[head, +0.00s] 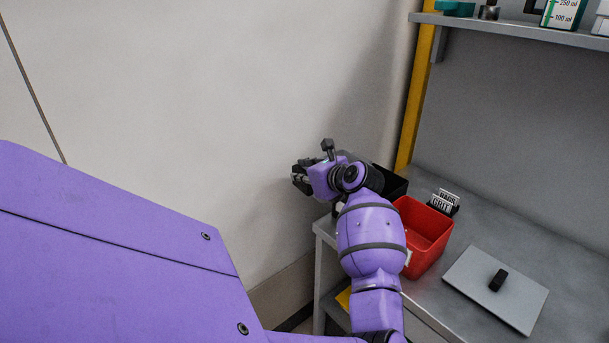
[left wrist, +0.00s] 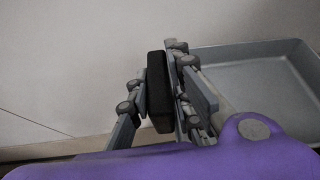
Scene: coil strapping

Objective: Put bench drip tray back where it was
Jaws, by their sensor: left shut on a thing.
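My left gripper (head: 300,179) is over the left end of the bench, its fingers pointing left toward the wall. In the left wrist view the gripper (left wrist: 157,95) is shut on an upright black block-like piece (left wrist: 158,88). A shallow grey tray (left wrist: 254,48) with raised walls and rounded corners lies just right of the fingers, partly hidden by them. I cannot tell whether the black piece is joined to this tray as its handle. In the head view my wrist hides most of a dark box-like thing (head: 397,188). My right gripper is not in view.
The metal bench (head: 545,260) holds a red bin (head: 422,232), a small label holder (head: 444,202) and a flat grey plate (head: 515,290) with a black knob. A shelf (head: 520,29) with containers hangs above. A yellow post (head: 415,95) and the wall are close by.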

